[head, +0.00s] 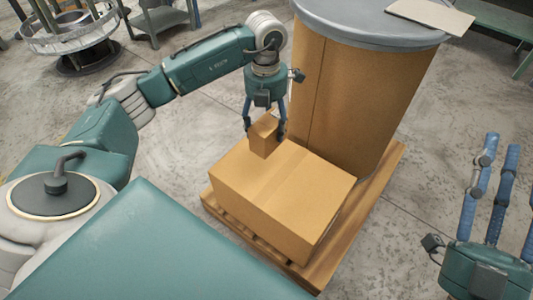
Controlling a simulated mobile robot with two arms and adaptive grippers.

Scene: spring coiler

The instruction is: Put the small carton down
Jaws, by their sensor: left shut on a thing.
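The small carton (264,139) is a plain brown box. My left gripper (264,133) points down and is shut on it, with blue fingers on either side. The carton is directly over the far left part of a large closed carton (272,188). Whether its underside touches the large carton's top cannot be told. My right gripper (492,196) is at the lower right, fingers pointing up and spread apart, with nothing between them.
The large carton sits on a wooden pallet (373,195) beside a tall brown drum (355,100) with a grey lid (372,22). A flat sheet (432,14) lies on the lid. A round wire rack (70,35) stands at the upper left. Concrete floor is clear around the pallet.

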